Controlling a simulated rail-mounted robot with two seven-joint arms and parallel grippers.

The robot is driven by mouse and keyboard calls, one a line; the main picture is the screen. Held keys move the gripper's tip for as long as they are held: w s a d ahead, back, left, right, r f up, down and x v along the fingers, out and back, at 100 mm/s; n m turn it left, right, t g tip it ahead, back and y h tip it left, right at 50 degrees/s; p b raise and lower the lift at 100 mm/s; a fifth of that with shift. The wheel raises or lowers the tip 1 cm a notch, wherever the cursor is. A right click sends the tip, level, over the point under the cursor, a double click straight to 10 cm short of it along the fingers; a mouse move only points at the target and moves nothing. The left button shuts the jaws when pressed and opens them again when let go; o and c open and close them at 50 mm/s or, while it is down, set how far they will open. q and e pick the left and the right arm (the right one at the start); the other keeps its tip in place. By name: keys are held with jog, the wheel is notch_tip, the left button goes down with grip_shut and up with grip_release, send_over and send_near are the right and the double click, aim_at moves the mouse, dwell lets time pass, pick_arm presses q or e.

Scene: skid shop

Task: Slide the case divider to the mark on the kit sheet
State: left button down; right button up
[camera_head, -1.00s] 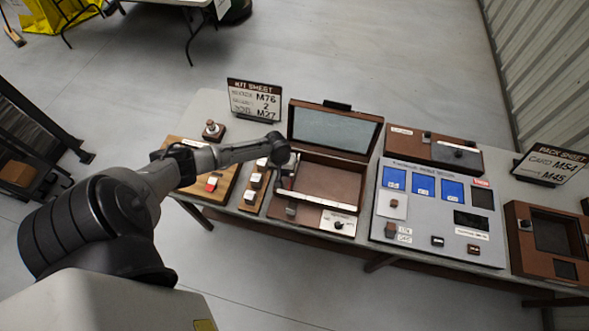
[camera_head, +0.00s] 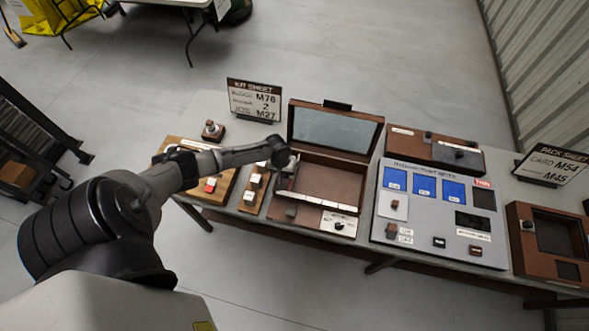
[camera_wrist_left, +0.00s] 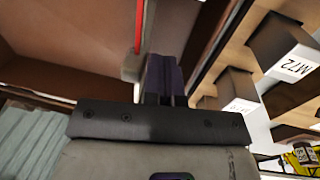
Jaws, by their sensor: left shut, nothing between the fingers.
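The open case stands on the table with its brown tray (camera_head: 328,182) facing up and its lid (camera_head: 334,131) raised behind. A strip of white segments (camera_head: 317,203) runs along its front side. The kit sheet (camera_head: 254,101) stands behind to the left and reads M76, 2 and M27. My left gripper (camera_head: 284,182) is at the left end of the case, mostly hidden by its wrist. In the left wrist view its dark fingers (camera_wrist_left: 166,78) are shut and empty, beside a pale block (camera_wrist_left: 132,67) with a red line above it. That may be the divider; contact is unclear.
Wooden blocks with labels (camera_head: 251,188) stand just left of the case, close to my gripper; one shows M72 in the wrist view (camera_wrist_left: 283,50). A grey panel with blue screens (camera_head: 440,215) lies to the right. A pack sheet (camera_head: 549,165) stands at the far right.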

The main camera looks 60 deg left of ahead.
pick_arm(q)
jog(key=shift+w+d, duration=0.15)
jog(key=shift+w+d, duration=0.8)
jog(key=shift+d, duration=0.05)
jog(key=shift+w+d+p, duration=0.3)
jog(key=shift+w+d, duration=0.6)
jog(key=shift+d, duration=0.05)
jog(key=shift+w+d, duration=0.6)
jog(key=shift+d, duration=0.05)
